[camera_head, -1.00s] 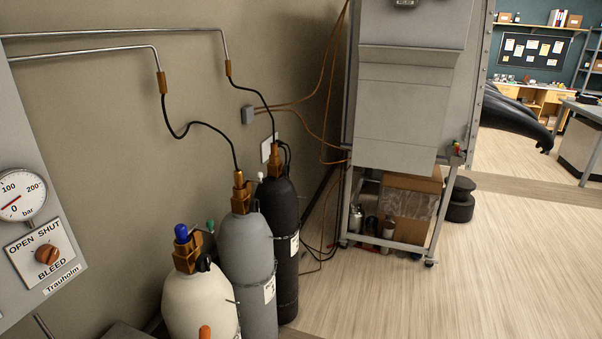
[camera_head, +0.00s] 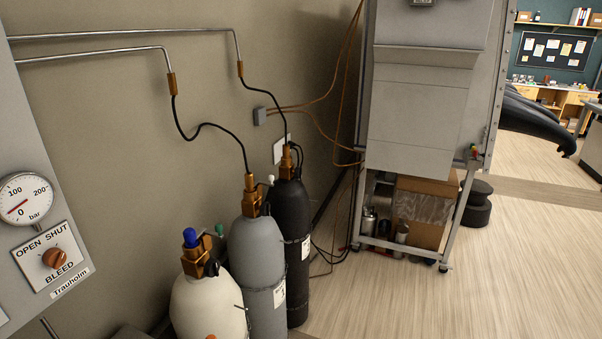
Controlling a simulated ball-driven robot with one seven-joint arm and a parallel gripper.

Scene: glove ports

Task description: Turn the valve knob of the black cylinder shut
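The black cylinder (camera_head: 291,215) stands upright against the wall, rearmost of a row of three, partly hidden by the grey cylinder (camera_head: 257,252). Its brass valve (camera_head: 286,163) is on top, with a black hose running up from it. A small pale knob (camera_head: 270,180) shows between the grey and black cylinders' tops; I cannot tell which valve it belongs to or how far it is turned. The cream cylinder (camera_head: 208,298) in front has a blue knob (camera_head: 190,237) on its brass valve. My gripper is not in view.
A panel at left carries a pressure gauge (camera_head: 25,199) and an orange-brown bleed knob (camera_head: 55,258). A grey cabinet on a wheeled frame (camera_head: 455,225) stands right of the cylinders, with boxes below. The wooden floor (camera_head: 400,300) to the right is open.

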